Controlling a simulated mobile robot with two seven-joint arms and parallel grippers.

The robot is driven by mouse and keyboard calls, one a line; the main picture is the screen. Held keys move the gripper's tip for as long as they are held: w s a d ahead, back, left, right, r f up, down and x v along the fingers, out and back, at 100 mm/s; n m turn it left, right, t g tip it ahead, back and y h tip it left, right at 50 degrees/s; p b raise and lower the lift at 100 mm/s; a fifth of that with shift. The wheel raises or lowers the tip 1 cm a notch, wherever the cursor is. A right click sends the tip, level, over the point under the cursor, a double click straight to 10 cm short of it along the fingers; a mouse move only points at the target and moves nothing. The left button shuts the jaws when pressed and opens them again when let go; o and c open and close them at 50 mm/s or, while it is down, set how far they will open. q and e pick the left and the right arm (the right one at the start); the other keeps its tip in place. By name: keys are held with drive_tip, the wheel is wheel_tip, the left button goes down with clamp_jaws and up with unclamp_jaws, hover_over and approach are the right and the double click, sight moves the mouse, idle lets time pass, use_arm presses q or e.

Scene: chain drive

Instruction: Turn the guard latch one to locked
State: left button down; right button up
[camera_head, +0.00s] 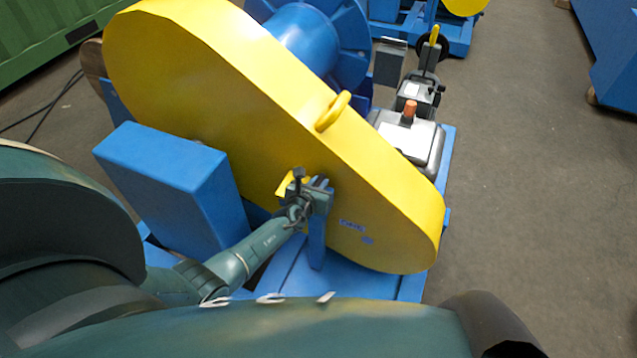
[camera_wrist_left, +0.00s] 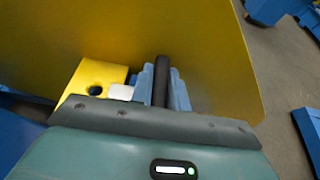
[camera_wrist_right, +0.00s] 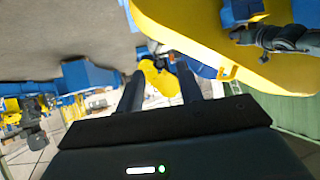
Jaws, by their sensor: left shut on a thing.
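The large yellow chain guard (camera_head: 225,95) stands in the middle of the head view. My left gripper (camera_head: 311,187) is at the guard's near face, at a blue upright bracket (camera_head: 317,240). In the left wrist view my dark fingers (camera_wrist_left: 162,75) are together in front of light-blue bracket parts (camera_wrist_left: 178,92). They are shut on guard latch one, which they mostly hide. A yellow tab with a dark hole (camera_wrist_left: 95,91) and a small white block (camera_wrist_left: 121,92) lie just left of them. My right gripper (camera_wrist_right: 160,70) is open and empty, away from the latch.
A blue box (camera_head: 165,165) stands left of my left forearm. A yellow loop handle (camera_head: 333,111) sits on the guard's top edge. A grey machine with an orange knob (camera_head: 410,110) is behind it. Open floor (camera_head: 540,170) lies to the right.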

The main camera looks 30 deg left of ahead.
use_arm(q)
drive_tip(key=c, duration=1.4)
unclamp_jaws()
drive_tip(key=shift+o, duration=0.2)
